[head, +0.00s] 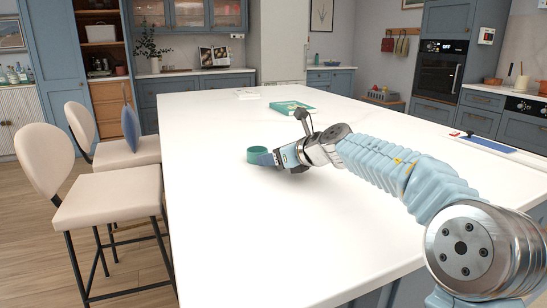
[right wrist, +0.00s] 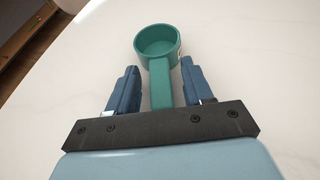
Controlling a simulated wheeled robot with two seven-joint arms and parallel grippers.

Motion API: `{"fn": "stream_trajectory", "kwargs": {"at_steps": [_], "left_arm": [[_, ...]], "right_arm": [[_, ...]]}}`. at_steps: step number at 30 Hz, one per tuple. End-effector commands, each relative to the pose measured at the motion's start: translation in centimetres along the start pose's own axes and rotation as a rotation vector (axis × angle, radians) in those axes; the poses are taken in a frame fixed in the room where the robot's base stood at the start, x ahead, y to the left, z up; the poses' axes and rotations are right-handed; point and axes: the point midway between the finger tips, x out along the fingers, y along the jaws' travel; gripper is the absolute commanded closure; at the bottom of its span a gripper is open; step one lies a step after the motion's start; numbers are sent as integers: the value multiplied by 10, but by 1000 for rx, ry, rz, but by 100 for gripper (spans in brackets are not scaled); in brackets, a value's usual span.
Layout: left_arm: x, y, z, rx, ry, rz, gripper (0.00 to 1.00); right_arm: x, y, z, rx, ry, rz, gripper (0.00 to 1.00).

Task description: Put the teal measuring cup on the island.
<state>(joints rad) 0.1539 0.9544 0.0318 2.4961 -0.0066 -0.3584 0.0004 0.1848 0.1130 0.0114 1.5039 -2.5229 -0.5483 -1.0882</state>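The teal measuring cup (head: 257,153) is at the island's white top (head: 210,200), upright, with its bowl opening up. In the right wrist view the cup (right wrist: 158,45) has its bowl beyond the fingertips and its handle running back between the fingers. My right gripper (head: 268,158) is low over the island beside the cup. In the right wrist view the right gripper (right wrist: 160,70) is open, with a gap on each side of the handle. My left gripper is not in view.
A green book (head: 291,107) lies farther back on the island, and a blue-and-white flat item (head: 486,144) lies near its right side. Cream stools (head: 105,200) stand along the left edge. The island top around the cup is clear.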

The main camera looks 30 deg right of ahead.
Motion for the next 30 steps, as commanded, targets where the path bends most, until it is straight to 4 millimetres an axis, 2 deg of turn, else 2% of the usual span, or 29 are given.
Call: {"fn": "stream_trajectory", "kwargs": {"at_steps": [8, 11, 14, 24, 30], "left_arm": [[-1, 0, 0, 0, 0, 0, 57], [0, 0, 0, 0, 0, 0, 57], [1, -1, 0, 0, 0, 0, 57], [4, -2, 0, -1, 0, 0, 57], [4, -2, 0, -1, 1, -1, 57]], "right_arm": [[0, 0, 1, 0, 0, 0, 47], [-7, 0, 1, -1, -1, -1, 47], [-23, 0, 1, -1, -2, -2, 47], [-98, 0, 1, -1, -1, -1, 47], [-118, 0, 1, 0, 0, -2, 47]]}}
